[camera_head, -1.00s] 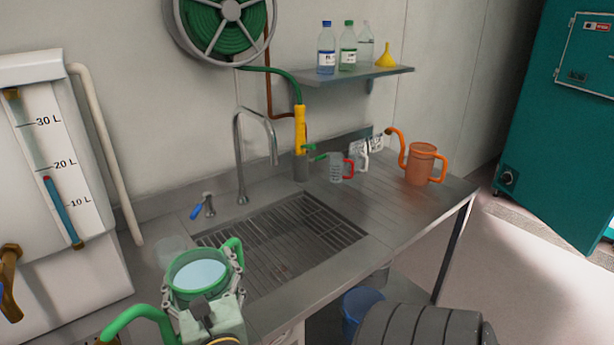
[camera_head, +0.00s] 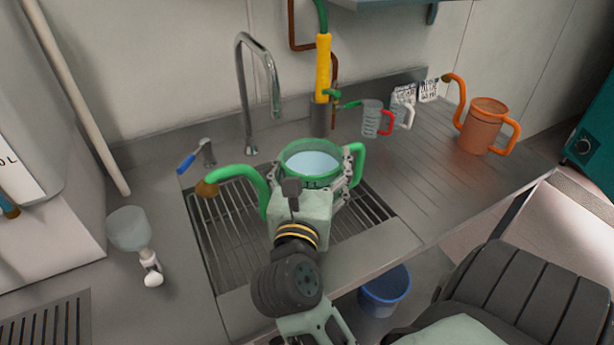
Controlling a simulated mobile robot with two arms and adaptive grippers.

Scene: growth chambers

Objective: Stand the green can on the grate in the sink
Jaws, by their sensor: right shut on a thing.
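The green can (camera_head: 311,149) is a watering can with a green spout on its left, a green handle on its right and pale liquid inside. My right gripper (camera_head: 318,184) is shut around its body and holds it upright over the sink. The grate (camera_head: 221,219) is a set of metal bars in the sink, partly hidden by the can and my arm. Whether the can's base touches the grate is hidden by my gripper. My left gripper is not in view.
The tap (camera_head: 245,95) rises behind the sink, with a blue-handled lever (camera_head: 190,161) to its left. An orange can (camera_head: 484,127), clear measuring jugs (camera_head: 371,118) and a yellow hose nozzle (camera_head: 323,68) are to the right. A blue bucket (camera_head: 384,288) is below the counter.

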